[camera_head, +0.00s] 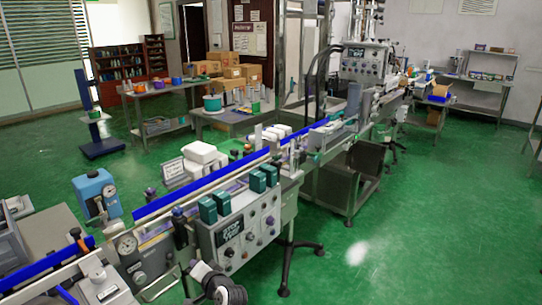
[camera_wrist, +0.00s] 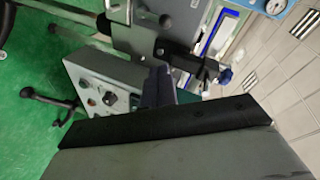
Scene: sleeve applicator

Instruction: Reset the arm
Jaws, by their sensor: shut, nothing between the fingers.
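My gripper (camera_wrist: 158,72) shows in the wrist view as two dark fingers pressed together, pointing up the picture from a black-edged grey body. It is shut and empty. Beyond the fingertips is the sleeve applicator line (camera_wrist: 205,42), with a dark clamp-like bracket on it. A grey control panel (camera_wrist: 92,88) with knobs shows to the left of the fingers. From this view I cannot tell whether the fingertips touch the machine. In the head view the control panel (camera_head: 229,238) is on the front of the line.
A blue gauge box (camera_head: 96,194) stands behind the line at the left. Blue rails (camera_head: 207,186) run along the line. A grey metal bin (camera_head: 350,180) stands beside it. Tables with boxes are at the back. Open green floor (camera_head: 430,220) lies at the right.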

